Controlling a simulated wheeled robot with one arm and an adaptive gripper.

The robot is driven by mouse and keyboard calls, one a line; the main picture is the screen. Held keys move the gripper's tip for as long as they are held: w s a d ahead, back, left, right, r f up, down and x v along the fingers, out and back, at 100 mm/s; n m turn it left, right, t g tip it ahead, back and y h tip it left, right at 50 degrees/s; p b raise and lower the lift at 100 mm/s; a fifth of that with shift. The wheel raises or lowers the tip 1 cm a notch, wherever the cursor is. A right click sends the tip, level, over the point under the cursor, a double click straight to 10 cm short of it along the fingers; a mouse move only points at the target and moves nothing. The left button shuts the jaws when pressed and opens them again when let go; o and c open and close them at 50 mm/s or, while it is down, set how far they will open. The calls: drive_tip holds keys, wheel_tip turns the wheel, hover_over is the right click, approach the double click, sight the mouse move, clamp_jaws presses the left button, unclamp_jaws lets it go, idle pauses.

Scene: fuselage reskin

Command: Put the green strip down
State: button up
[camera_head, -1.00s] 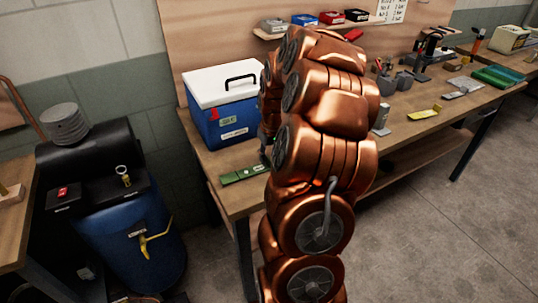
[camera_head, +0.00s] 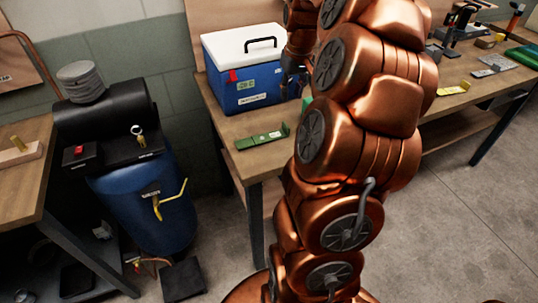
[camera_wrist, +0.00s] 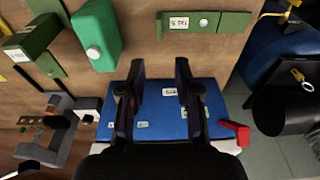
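The green strip (camera_head: 262,138) lies flat on the wooden bench near its left front corner, in front of the blue cooler. It also shows at the top of the wrist view (camera_wrist: 232,22), with a white label and a round button. My gripper (camera_wrist: 156,70) is open, with nothing between its two dark fingers. The gripper is apart from the strip. In the head view my gripper (camera_head: 293,84) is partly visible beside the cooler's right side, to the right of and behind the strip.
A blue cooler (camera_head: 240,88) with a white lid stands on the bench behind the strip. Another green piece (camera_wrist: 97,35) lies near my left finger in the wrist view. My arm hides the bench's middle. A yellow bracket (camera_head: 454,88) lies farther right.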

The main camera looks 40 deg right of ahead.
drive_tip(key=s+a+n+g, duration=0.1)
drive_tip(key=s+a+n, duration=0.15)
drive_tip(key=a, duration=0.85)
drive_tip(key=s+a+n+g, duration=0.1)
drive_tip(key=s+a, duration=0.2)
drive_tip(key=a, duration=0.9)
drive_tip(key=s+a+f, duration=0.2)
drive_tip(key=s+a, duration=0.5)
drive_tip(key=s, duration=0.1)
drive_tip(key=shift+s+a+f+g+y, duration=0.2)
drive_tip(key=shift+f+g+y, duration=0.1)
drive_tip(key=shift+f+g, duration=0.1)
drive_tip(key=shift+g, duration=0.4)
drive_tip(key=s+a, duration=0.1)
drive_tip(key=s, duration=0.1)
drive_tip(key=s+a+f, duration=0.1)
drive_tip(key=s, duration=0.2)
drive_tip(key=s+a+f, duration=0.1)
drive_tip(key=s, duration=0.2)
drive_tip(key=shift+a+f, duration=0.1)
drive_tip(key=shift+f, duration=0.15)
drive_tip(key=shift+o, duration=0.8)
drive_tip(key=shift+s+f, duration=0.15)
drive_tip(key=shift+s, duration=0.15)
drive_tip(key=shift+a, duration=0.1)
drive_tip(key=shift+n, duration=0.25)
